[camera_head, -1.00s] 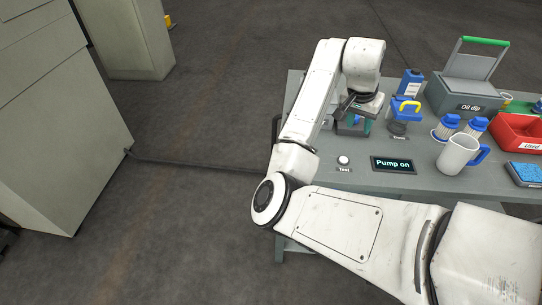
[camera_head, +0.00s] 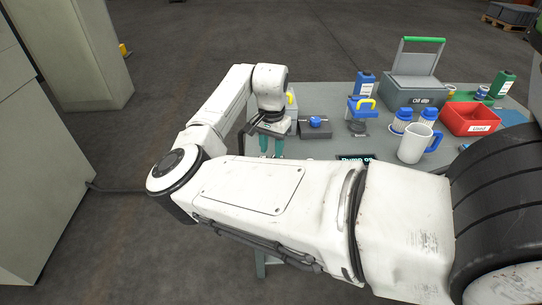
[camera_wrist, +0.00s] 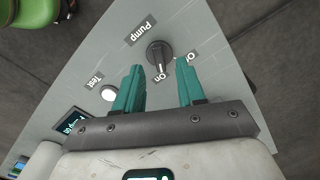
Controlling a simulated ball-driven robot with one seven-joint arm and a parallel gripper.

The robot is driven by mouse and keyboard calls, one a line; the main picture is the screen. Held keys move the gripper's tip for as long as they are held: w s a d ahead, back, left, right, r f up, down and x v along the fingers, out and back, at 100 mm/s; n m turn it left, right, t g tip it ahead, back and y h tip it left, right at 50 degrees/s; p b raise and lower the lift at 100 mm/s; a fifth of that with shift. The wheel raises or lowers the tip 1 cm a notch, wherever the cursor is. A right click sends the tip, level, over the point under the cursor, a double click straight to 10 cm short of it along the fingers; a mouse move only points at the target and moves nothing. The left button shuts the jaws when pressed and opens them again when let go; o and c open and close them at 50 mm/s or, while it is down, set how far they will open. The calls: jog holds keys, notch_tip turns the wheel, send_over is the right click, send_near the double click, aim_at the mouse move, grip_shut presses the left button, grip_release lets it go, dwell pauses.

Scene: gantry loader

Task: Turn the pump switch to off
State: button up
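The pump switch (camera_wrist: 160,54) is a dark round knob with a raised grip bar on the grey panel in the wrist view. The bar's end lies toward the "On" label (camera_wrist: 160,73); an "O…" label (camera_wrist: 192,57), partly hidden by a finger, is beside it. My gripper (camera_wrist: 160,72) is open, its two teal fingers apart, with the knob just ahead of the gap between the tips. I cannot tell whether they touch it. In the head view my gripper (camera_head: 272,146) points down at the table's left end; the switch is hidden there. The display (camera_head: 356,158), partly covered by my arm, reads "Pump on".
A white Test button (camera_wrist: 109,94) is close to the left finger in the wrist view. On the table are a dark block with a blue top (camera_head: 315,126), a white mug (camera_head: 411,148), a red Used bin (camera_head: 470,120) and an Oil dip box (camera_head: 412,93).

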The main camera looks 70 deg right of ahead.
jog(key=shift+f, duration=1.7)
jog(key=shift+c, duration=0.4)
grip_shut()
